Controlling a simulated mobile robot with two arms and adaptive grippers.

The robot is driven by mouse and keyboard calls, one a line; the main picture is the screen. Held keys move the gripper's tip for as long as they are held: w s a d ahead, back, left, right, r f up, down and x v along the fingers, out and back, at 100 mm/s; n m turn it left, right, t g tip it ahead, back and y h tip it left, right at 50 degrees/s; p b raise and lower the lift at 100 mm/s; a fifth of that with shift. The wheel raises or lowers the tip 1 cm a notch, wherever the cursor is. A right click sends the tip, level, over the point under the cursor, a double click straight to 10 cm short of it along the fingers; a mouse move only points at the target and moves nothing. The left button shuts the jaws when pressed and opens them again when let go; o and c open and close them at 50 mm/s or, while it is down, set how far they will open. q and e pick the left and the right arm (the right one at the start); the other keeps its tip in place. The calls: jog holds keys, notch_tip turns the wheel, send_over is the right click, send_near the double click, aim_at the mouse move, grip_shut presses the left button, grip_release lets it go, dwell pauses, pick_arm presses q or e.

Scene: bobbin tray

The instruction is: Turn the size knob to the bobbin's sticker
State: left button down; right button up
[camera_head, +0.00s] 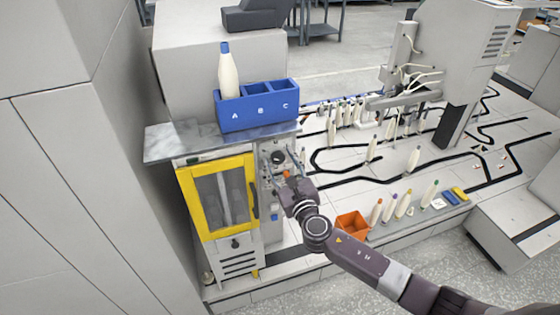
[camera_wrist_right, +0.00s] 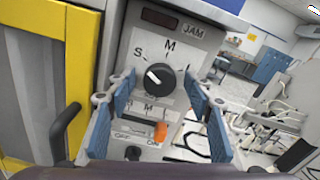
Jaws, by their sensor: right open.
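The size knob (camera_wrist_right: 160,78) is a round black dial on the grey panel, with S at upper left and M above it. Its white mark points up and left, roughly toward S. A third letter is not readable behind my finger. The knob shows small in the head view (camera_head: 277,157). My right gripper (camera_wrist_right: 159,88) is open, its blue-padded fingers on either side of the knob, with no clear contact visible. A white bobbin (camera_head: 228,75) with a blue cap stands upright in compartment A of the blue tray (camera_head: 262,122). No sticker is readable on it. My left gripper is out of view.
A yellow-framed door (camera_head: 182,205) with a black handle is left of the panel. An orange switch (camera_wrist_right: 160,131) sits below the knob near OFF and ON labels. An orange bin (camera_head: 352,224) and several bobbins stand right of my arm.

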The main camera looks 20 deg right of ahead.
jog(key=c, duration=1.2)
jog(key=shift+o, duration=0.2)
jog(key=shift+m, duration=0.3)
jog(key=m+b, duration=0.2)
jog(key=m, duration=0.2)
jog(key=shift+f+m, duration=0.1)
jog(key=shift+m, duration=0.2)
jog(key=m+b, duration=0.2)
jog(key=m, duration=0.3)
jog(key=m+b, duration=0.1)
jog(key=m, duration=0.5)
jog(key=shift+m, duration=0.4)
jog(key=m, duration=0.3)
jog(key=shift+b, duration=0.3)
jog(key=shift+m, duration=1.8)
